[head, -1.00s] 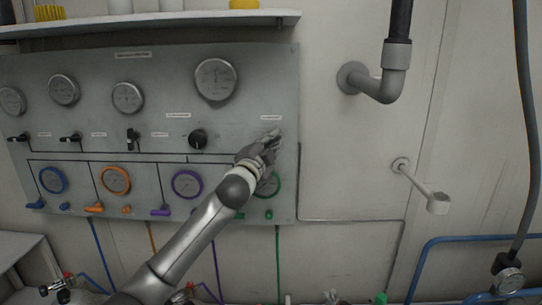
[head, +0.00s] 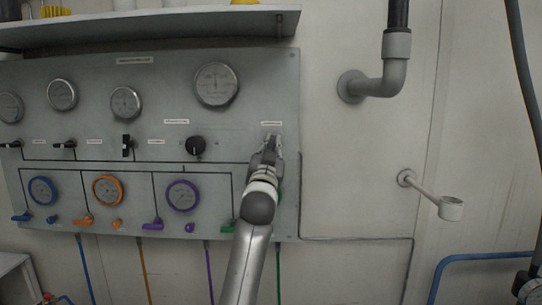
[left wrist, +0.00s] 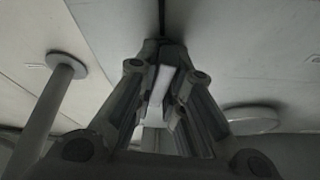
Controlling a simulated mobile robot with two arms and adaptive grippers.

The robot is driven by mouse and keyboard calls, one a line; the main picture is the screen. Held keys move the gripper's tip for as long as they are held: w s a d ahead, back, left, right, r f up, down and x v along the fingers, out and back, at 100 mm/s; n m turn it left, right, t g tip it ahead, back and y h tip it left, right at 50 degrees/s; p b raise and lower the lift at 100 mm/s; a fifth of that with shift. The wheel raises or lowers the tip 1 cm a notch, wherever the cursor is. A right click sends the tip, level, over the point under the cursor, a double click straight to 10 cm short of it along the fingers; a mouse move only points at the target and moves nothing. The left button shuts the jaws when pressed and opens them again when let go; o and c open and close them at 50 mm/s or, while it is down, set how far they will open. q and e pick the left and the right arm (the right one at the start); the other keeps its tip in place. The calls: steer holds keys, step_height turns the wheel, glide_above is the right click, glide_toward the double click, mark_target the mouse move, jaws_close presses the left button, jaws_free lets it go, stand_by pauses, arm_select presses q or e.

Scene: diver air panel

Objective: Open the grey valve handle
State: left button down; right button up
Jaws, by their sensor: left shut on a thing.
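My left gripper (head: 270,147) is at the right end of the grey panel (head: 225,118), just below a small white label. Its arm comes up from below and hides part of the panel. In the left wrist view a pale grey bar, the grey valve handle (left wrist: 158,84), sits between the two fingers of the gripper (left wrist: 160,60). The fingers are shut on it. In the head view the handle is mostly hidden by the gripper, so its exact angle is hard to tell. My right gripper is not in view.
A black knob (head: 195,146) and several black switches are left of the gripper. A round gauge (head: 216,84) is above left. A shelf (head: 150,20) overhangs the panel. A grey pipe (head: 385,85) and a wall-mounted cup holder (head: 450,208) stick out to the right.

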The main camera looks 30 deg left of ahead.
arm_select(q)
steer(key=shift+f+n+y, duration=0.1)
steer(key=shift+n+y, duration=0.3)
steer(key=shift+n, duration=0.3)
steer(key=c, duration=1.5)
jaws_free()
steer(key=v, duration=1.2)
